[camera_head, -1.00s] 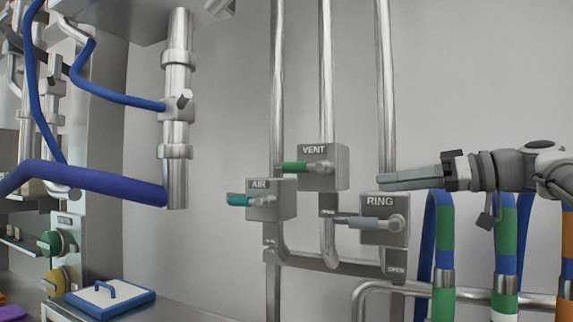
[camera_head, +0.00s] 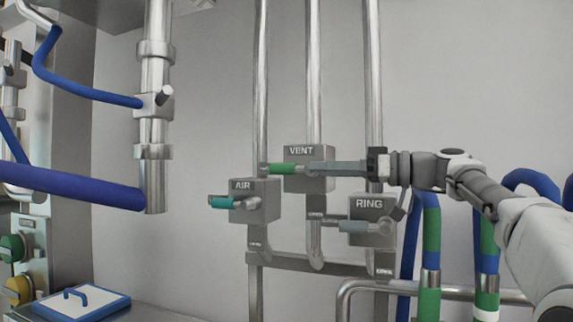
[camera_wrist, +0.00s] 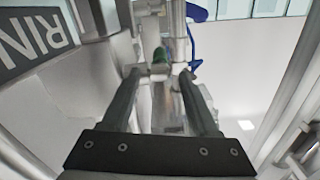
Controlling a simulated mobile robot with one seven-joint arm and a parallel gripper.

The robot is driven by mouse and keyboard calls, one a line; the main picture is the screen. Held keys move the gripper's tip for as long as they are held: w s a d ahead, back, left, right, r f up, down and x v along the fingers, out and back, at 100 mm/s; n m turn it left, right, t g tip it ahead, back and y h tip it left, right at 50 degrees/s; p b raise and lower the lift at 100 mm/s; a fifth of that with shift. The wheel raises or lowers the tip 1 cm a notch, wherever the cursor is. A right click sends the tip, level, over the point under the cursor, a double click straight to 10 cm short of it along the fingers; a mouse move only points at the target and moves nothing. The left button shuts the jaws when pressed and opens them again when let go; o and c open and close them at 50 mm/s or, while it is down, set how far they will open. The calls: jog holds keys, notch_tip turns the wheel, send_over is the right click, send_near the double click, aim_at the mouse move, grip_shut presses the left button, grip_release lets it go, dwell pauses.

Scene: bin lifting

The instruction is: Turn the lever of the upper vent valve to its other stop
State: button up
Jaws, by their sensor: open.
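The VENT valve (camera_head: 309,180) is a grey box on the middle vertical pipe, higher than the boxes marked AIR and RING. Its lever has a green grip (camera_head: 284,168) and points left, roughly level. My gripper (camera_head: 310,167) reaches in from the right, with its fingertips at the pivot end of this lever. In the wrist view the fingers of my gripper (camera_wrist: 160,74) are apart with nothing held between them. The green grip (camera_wrist: 161,55) shows just beyond the gap between the fingertips. Contact with the lever cannot be told.
The AIR valve (camera_head: 255,203) with a teal lever is lower left. The RING valve (camera_head: 371,211) with a grey lever sits just below my gripper. Striped hoses (camera_head: 431,244) hang at right. A thick blue hose (camera_head: 75,187) is at left. The wall around the pipes is clear.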

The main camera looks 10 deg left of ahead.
aim_at(287, 169)
jog(key=a, duration=0.2)
jog(key=a+p, duration=0.1)
jog(key=a, duration=0.2)
jog(key=w+a+p, duration=0.1)
jog(key=a, duration=0.2)
jog(key=shift+w+a, duration=0.1)
jog(key=shift+a, duration=0.05)
grip_shut()
dwell(1.1)
